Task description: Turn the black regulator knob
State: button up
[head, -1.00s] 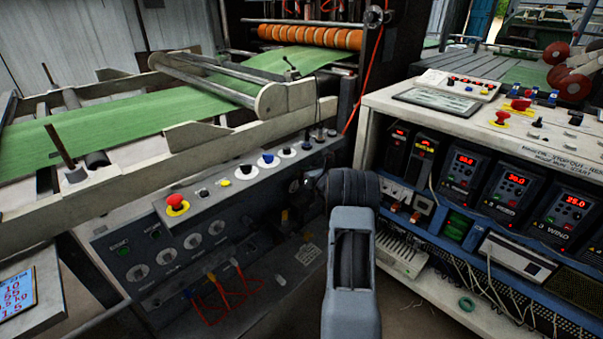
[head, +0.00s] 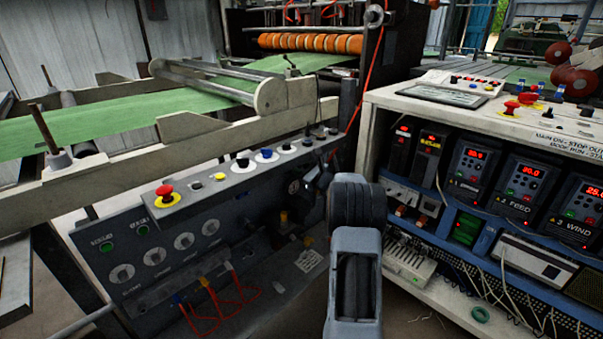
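A grey control panel (head: 215,205) stands at the left centre in the head view. A black knob (head: 243,162) sits on its sloped top between a yellow button and a blue knob. A small dark fitting (head: 284,222) with a brownish part is on the panel's right front. I cannot tell for sure which of these is the regulator knob. My arm rises from the bottom centre. My gripper (head: 318,180) seems to be the small dark shape beyond the arm, close to the panel's right end. Its fingers are mostly hidden, and no contact with a knob can be made out.
A red emergency button (head: 165,192) and white dials (head: 154,256) are on the panel. Red hoses (head: 222,300) hang in front. A white cabinet (head: 470,115) with lit drive units (head: 527,182) stands right of my arm. Green sack web (head: 110,125) runs above the panel.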

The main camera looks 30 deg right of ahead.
dwell(0.4)
jog(key=o, duration=0.9)
jog(key=shift+s, duration=0.1)
jog(key=s+p, duration=0.1)
jog(key=s, duration=0.3)
jog(key=s+d+p, duration=0.1)
jog(key=s, duration=0.4)
jog(key=s+d, duration=0.1)
jog(key=s, duration=0.3)
jog(key=shift+s+f+p, duration=0.15)
jog(key=shift+s+p, duration=0.1)
jog(key=shift+p, duration=0.15)
